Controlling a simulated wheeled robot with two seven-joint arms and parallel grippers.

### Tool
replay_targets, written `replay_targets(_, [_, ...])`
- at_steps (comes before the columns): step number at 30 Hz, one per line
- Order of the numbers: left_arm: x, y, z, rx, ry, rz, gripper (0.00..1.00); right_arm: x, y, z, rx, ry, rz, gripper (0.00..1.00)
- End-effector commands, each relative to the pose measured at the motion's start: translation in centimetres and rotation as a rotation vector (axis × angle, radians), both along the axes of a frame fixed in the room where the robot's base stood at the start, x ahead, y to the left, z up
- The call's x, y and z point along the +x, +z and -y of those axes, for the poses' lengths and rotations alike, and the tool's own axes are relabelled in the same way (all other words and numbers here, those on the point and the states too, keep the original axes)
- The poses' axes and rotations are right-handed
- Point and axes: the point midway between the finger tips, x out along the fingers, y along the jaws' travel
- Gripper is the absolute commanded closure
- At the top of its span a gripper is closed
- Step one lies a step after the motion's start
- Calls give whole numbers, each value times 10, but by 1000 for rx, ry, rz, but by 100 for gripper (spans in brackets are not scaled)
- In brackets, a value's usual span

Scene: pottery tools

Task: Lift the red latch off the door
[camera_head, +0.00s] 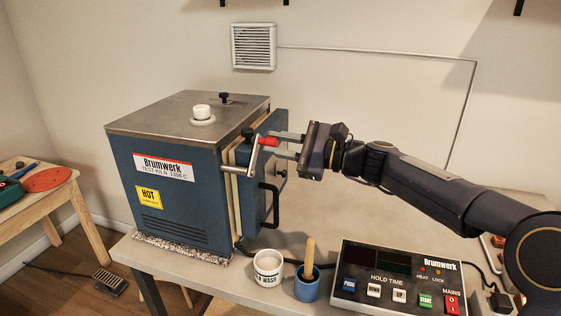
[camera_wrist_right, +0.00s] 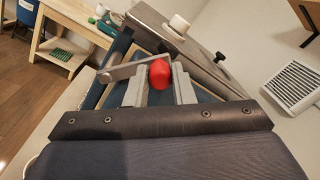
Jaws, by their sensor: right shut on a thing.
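The red latch grip (camera_head: 269,141) sits at the end of a metal latch bar (camera_head: 254,155) at the front edge of the blue kiln door (camera_head: 281,125). My right gripper (camera_head: 283,144) reaches in from the right and is shut on the red latch. In the right wrist view the red latch (camera_wrist_right: 159,74) lies between the two grey fingers, with the metal bar (camera_wrist_right: 122,73) running left from it. The kiln (camera_head: 175,190) stands on the table, its door at its right side against the body. My left gripper is not in view.
A white pot (camera_head: 268,267) and a blue cup with a wooden handle (camera_head: 307,288) stand in front of the door. A control box (camera_head: 393,284) is at the front right. A black door handle (camera_head: 271,200) sits below the latch. The table behind my arm looks clear.

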Motion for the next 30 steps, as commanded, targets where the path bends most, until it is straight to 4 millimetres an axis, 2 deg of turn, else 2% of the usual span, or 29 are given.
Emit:
replay_targets(1, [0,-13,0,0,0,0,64,-2,-3,0,-13,-1,45,100])
replay_targets(15, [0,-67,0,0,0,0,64,-28,9,-9,-149,-2,461,100])
replay_targets(24, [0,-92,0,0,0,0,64,-42,12,-13,-215,0,660,100])
replay_targets(30, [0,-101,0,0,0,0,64,-47,14,-15,-241,1,737,100])
